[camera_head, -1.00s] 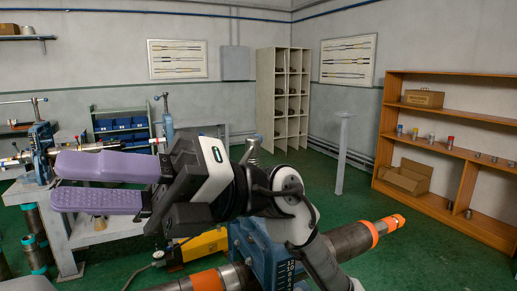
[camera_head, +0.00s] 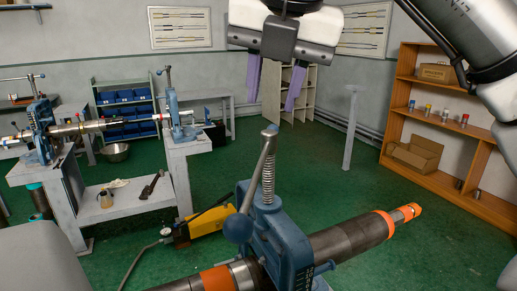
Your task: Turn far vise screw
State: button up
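A blue pipe vise (camera_head: 292,240) stands in the foreground, with an upright threaded screw (camera_head: 268,180) and a tilted handle bar ending in a ball knob (camera_head: 238,228). A dark pipe with orange bands (camera_head: 350,240) runs through it. Two more blue vises stand at the left: one on the nearer bench (camera_head: 40,130), one further back (camera_head: 176,115) with an upright screw (camera_head: 168,78). A thinner pipe (camera_head: 85,127) spans between them. My gripper (camera_head: 274,108) is at the top, above the foreground vise, its two purple fingers pointing down, apart and empty. It touches no vise.
A grey workbench (camera_head: 130,205) at left carries a can and tools on its lower shelf. A yellow pump (camera_head: 205,225) with a hose lies on the green floor. A wooden shelf (camera_head: 455,150) stands at right, a grey post (camera_head: 350,130) before it. The middle floor is clear.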

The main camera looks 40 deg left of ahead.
aim_at(260, 165)
jog(key=p+x, duration=0.1)
jog(key=x, duration=1.2)
jog(key=shift+a+f+p, duration=0.1)
jog(key=shift+f+p, duration=0.2)
jog(key=shift+p, duration=0.05)
grip_shut()
jog(key=shift+w, duration=0.1)
